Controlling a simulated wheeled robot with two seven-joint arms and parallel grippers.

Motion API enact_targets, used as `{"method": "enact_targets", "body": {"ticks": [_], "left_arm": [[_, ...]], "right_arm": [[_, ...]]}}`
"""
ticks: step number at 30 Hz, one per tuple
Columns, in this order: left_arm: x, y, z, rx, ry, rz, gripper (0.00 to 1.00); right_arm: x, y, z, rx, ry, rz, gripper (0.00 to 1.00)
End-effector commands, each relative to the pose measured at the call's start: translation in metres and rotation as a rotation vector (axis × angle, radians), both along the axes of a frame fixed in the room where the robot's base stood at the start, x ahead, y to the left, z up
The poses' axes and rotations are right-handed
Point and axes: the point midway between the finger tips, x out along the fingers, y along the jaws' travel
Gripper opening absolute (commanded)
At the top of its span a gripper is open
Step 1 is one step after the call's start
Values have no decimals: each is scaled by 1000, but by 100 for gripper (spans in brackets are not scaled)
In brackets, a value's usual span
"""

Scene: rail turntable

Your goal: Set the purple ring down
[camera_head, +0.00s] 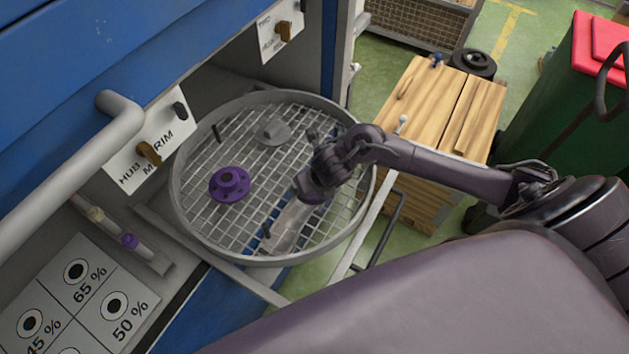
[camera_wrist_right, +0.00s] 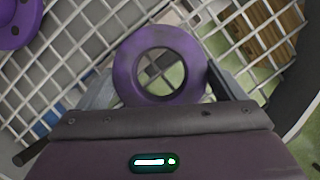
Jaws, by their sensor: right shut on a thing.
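The purple ring (camera_wrist_right: 126,72) shows in the right wrist view as a thick, flat ring with a round hole. My right gripper (camera_wrist_right: 163,82) is shut on it, with a grey finger on either side. White wire mesh shows behind the ring; I cannot tell whether they touch. In the head view my right gripper (camera_head: 290,224) reaches down over the right part of the round mesh turntable (camera_head: 183,222). I cannot make out the ring there. My left gripper is not in view.
A purple flanged hub (camera_head: 230,194) stands on the mesh left of my right gripper, and a grey flanged part (camera_head: 272,131) lies farther back. Dark pegs rise near the turntable's rim. A wooden crate (camera_head: 440,100) stands beyond it at the right.

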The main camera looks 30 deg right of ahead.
Motion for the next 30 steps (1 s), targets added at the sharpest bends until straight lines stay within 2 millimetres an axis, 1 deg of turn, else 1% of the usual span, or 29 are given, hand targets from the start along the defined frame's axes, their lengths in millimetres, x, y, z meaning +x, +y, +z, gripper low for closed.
{"method": "enact_targets", "body": {"ticks": [2, 5, 6, 8, 15, 19, 23, 27, 30], "left_arm": [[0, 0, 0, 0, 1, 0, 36], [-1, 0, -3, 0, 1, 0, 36], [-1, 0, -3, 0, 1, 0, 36], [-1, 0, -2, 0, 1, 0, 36], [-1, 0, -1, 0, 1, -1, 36], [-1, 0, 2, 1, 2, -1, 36], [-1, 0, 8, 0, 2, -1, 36], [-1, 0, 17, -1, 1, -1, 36], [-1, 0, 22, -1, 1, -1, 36]], "right_arm": [[1, 0, 1, 1, -3, -1, 56], [1, 0, -2, 1, -3, -1, 56], [0, 0, -2, 1, -1, 0, 92], [0, 0, -1, 1, -1, 0, 100], [0, 0, 0, 1, -1, -1, 100], [-2, 1, 9, 2, -3, 0, 100], [-11, 1, 31, 1, -4, 3, 100], [-24, 2, 61, 1, -5, 3, 100], [-32, 3, 80, 1, -4, 3, 100]]}}
